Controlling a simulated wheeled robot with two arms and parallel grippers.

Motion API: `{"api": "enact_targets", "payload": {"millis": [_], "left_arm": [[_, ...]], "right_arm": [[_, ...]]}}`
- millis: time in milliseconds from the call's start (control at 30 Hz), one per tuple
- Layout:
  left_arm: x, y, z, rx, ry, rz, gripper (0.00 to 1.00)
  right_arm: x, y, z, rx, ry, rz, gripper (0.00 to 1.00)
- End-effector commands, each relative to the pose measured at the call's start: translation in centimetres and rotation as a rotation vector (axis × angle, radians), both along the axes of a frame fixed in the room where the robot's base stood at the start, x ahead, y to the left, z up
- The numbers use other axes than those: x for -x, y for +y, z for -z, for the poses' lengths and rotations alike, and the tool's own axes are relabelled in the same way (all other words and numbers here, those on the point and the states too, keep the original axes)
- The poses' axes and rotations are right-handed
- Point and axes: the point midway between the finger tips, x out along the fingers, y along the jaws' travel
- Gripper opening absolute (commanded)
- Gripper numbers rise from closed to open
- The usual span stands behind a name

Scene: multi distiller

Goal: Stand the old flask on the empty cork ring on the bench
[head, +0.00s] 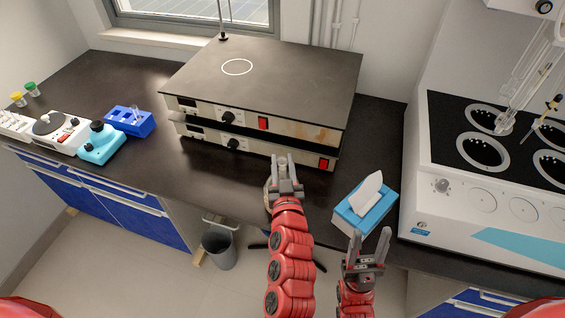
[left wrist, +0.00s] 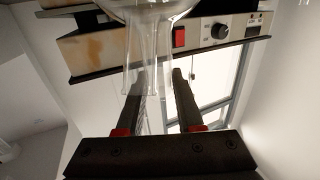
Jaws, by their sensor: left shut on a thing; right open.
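My left gripper (head: 287,172) is over the bench front, before the stacked hotplates, and is shut on the flask. In the left wrist view the clear glass flask (left wrist: 150,55) shows its neck between the fingers (left wrist: 158,90) and its rounded body at the top edge, partly cut off. In the head view the flask is hard to make out behind the gripper. A small pale tan edge (head: 267,192) shows just left of the left gripper; I cannot tell whether it is the cork ring. My right gripper (head: 367,250) is open and empty, near the bench's front edge.
Two stacked hotplates (head: 290,85) stand behind the left gripper. A blue tissue box (head: 366,208) is at right, beside a white multi-position unit (head: 470,195). A blue tube rack (head: 130,121) and a turquoise device (head: 100,145) are at left. The dark bench (head: 195,165) is clear between.

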Motion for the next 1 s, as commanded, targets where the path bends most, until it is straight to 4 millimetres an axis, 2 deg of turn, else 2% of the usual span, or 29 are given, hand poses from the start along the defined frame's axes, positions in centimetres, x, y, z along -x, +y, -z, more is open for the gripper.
{"api": "enact_targets", "payload": {"millis": [1000], "left_arm": [[0.14, -0.02, -0.03, 0.001, -0.001, 0.001, 0.00]], "right_arm": [[0.00, 0.00, 0.95, 0.000, 0.000, 0.000, 0.50]]}}
